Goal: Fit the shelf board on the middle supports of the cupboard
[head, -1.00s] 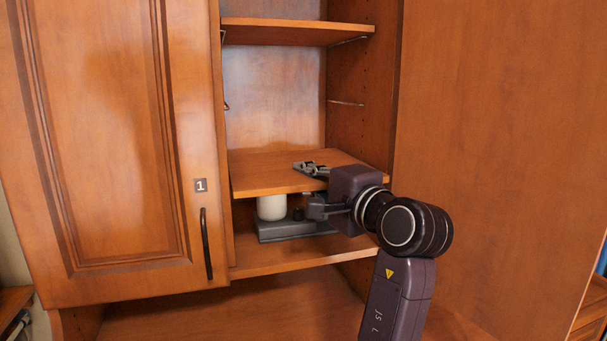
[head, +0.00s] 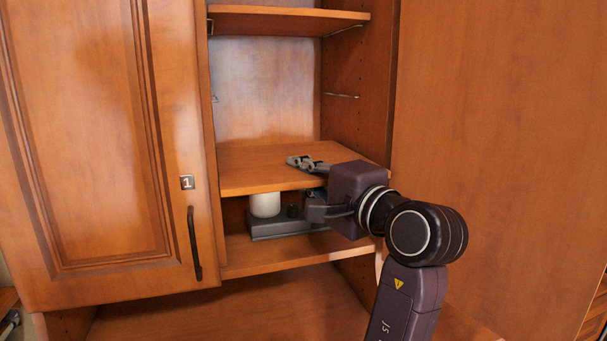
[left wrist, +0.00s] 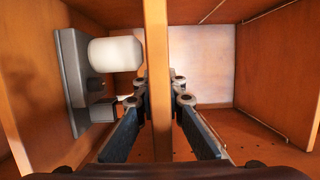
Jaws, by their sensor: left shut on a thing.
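The shelf board (head: 255,165) is a flat wooden panel lying roughly level inside the open cupboard. My left gripper (head: 306,185) is shut on its front edge towards the right, one finger above and one below. In the left wrist view the board (left wrist: 158,60) runs upright between the two fingers (left wrist: 161,95). The right middle support (head: 342,95) is a thin wire on the side wall, clearly above the board. The left middle support (head: 214,99) barely shows at the left edge of the opening. My right gripper is not in view.
A grey device with a white cylinder (head: 265,205) stands on the cupboard floor (head: 245,262), close beneath the board. An upper shelf (head: 285,20) spans above the middle supports. Door 1 (head: 100,150) covers the left side. Room is free between the board and upper shelf.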

